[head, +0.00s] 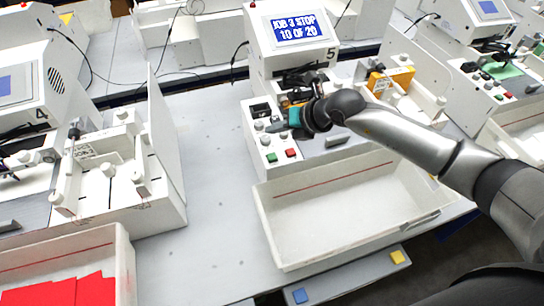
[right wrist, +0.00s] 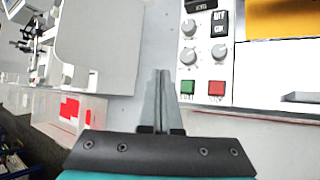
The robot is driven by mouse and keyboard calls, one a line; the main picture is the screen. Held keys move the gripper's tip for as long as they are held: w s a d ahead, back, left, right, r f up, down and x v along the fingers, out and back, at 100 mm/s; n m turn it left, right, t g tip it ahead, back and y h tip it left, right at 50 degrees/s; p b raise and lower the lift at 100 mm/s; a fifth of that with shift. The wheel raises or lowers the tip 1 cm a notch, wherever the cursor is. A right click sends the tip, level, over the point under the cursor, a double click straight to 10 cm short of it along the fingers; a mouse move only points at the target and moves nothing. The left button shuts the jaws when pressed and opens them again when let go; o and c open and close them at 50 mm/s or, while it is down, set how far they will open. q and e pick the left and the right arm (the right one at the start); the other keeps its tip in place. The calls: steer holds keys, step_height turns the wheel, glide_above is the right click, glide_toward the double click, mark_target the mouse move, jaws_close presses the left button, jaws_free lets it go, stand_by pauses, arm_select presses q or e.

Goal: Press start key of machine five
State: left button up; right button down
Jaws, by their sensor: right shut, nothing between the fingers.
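Machine five (head: 262,60) stands at the top centre of the head view, with a "5" on its housing and a screen (head: 298,28) reading "JOB 3 STOP 10 OF 20". Its control panel has a green key (head: 271,157) and a red key (head: 291,153) side by side. In the right wrist view the green key (right wrist: 187,87) is left of the red key (right wrist: 216,87); the small lettering beneath is hard to read. My right gripper (right wrist: 161,75) is shut and empty. Its fingertips appear just left of the green key, apart from it in the picture. My left gripper is out of view.
An empty white bin (head: 340,205) sits in front of machine five. Machine four (head: 30,85) is at the left, with a bin of red sheets (head: 70,290) before it. Dials (right wrist: 188,55) and switches lie beyond the keys. The grey table (head: 215,200) between machines is clear.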

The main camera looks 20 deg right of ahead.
steer(key=b, duration=0.5)
glide_above(275, 159)
step_height(275, 159, down, 6)
steer(key=shift+f, duration=0.25)
steer(key=shift+w+f+b, duration=0.1)
steer(key=shift+f+b, duration=0.5)
steer(key=shift+f, duration=0.05)
stand_by(1.0)
steer(key=shift+f, duration=0.4)
steer(key=shift+f+b, duration=0.45)
steer(key=shift+f, duration=0.05)
stand_by(0.4)
stand_by(0.4)
steer(key=shift+r+p, duration=0.9)
steer(key=shift+r, duration=0.1)
